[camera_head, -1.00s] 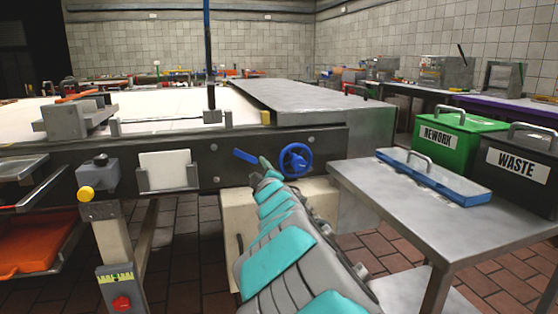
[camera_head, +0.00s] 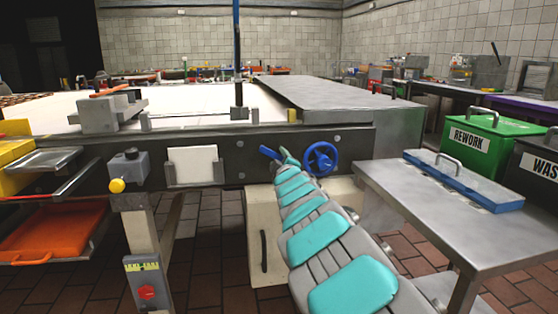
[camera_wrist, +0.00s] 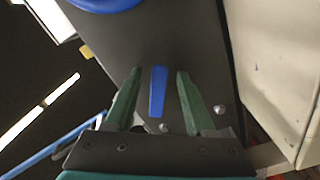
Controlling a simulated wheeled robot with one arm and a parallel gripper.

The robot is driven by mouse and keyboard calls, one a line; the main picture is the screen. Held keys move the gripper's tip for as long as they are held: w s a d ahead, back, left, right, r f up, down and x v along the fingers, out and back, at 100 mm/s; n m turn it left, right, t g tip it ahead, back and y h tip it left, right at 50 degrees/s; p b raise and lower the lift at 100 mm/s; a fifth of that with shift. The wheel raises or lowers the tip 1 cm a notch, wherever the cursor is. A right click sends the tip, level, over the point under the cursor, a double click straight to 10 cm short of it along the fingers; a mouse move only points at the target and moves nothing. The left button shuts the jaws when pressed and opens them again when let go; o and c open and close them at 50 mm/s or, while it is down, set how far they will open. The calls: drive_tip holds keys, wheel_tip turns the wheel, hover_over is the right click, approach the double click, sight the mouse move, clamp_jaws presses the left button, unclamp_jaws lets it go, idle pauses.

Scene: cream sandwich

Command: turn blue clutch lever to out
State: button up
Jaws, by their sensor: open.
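The blue clutch lever (camera_head: 270,153) is a short blue bar on the front of the dark machine rail, just left of a blue handwheel (camera_head: 321,158). In the head view it slants up to the left. In the wrist view the lever (camera_wrist: 157,92) lies between the two green fingers of my gripper (camera_wrist: 159,72), with a visible gap on each side. My gripper (camera_head: 289,158) is open at the lever. The lever's pivot is hard to make out, and my arm covers part of the area below.
The handwheel's rim also shows at the top of the wrist view (camera_wrist: 103,3). A steel table (camera_head: 450,215) with a blue-edged tray (camera_head: 463,182) stands at the right. A cream cabinet (camera_head: 262,240) is below the rail. A post with a red button (camera_head: 147,292) stands at the left.

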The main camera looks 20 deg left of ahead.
clamp_jaws()
idle(0.3)
idle(1.1)
